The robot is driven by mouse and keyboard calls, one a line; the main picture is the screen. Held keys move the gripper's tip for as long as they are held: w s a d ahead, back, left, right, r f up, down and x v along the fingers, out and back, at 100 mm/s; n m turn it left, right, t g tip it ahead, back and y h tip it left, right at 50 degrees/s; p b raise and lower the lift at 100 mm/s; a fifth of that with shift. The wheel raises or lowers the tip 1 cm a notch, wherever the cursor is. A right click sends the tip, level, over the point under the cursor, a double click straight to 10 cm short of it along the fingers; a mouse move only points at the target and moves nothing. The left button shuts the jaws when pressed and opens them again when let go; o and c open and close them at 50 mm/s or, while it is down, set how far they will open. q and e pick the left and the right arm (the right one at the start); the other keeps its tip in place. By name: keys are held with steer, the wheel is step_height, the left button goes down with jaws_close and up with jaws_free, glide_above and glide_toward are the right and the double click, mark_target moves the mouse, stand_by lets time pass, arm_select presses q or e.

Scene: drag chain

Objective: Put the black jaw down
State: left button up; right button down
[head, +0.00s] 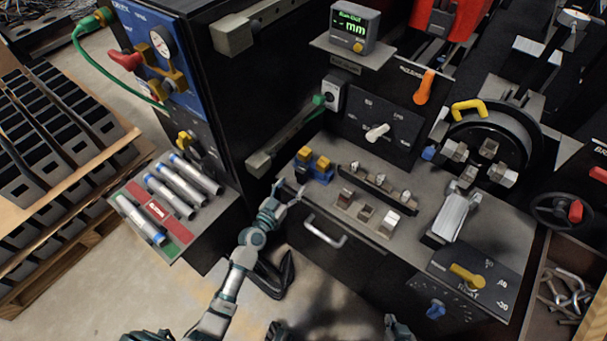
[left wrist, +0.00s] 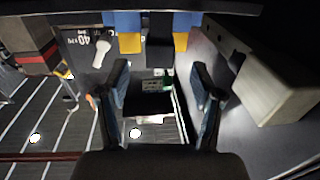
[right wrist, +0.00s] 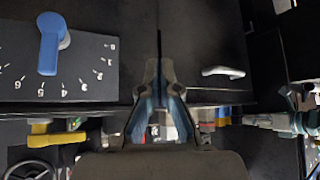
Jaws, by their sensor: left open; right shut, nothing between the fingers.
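My left gripper (head: 287,192) is at the left front corner of the machine's grey ledge. It is open, and in the left wrist view its fingers (left wrist: 160,95) stand apart with nothing held. Beyond them is a black piece (left wrist: 160,35) between two blue-and-yellow blocks; I cannot tell if it is the black jaw. These blocks also show in the head view (head: 315,166) on the ledge. Several small jaws (head: 366,213) stand in a row to their right. My right gripper (right wrist: 157,85) is shut and empty, low before the machine front.
A round chuck (head: 490,150) with metal jaws is at the right. A drawer handle (head: 324,232) sticks out below the ledge. A tray (head: 150,207) with several metal cylinders is at the left. A blue knob (right wrist: 50,45) shows in the right wrist view.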

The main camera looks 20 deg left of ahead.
mark_target(298, 176)
arm_select(q)
steer(key=x, duration=0.5)
steer(key=shift+w+a, duration=0.1)
steer(key=shift+w, duration=0.5)
steer(key=shift+d+r, duration=0.1)
steer(key=shift+d, duration=0.25)
steer(key=c, duration=0.7)
steer(key=shift+a, duration=0.25)
jaws_close()
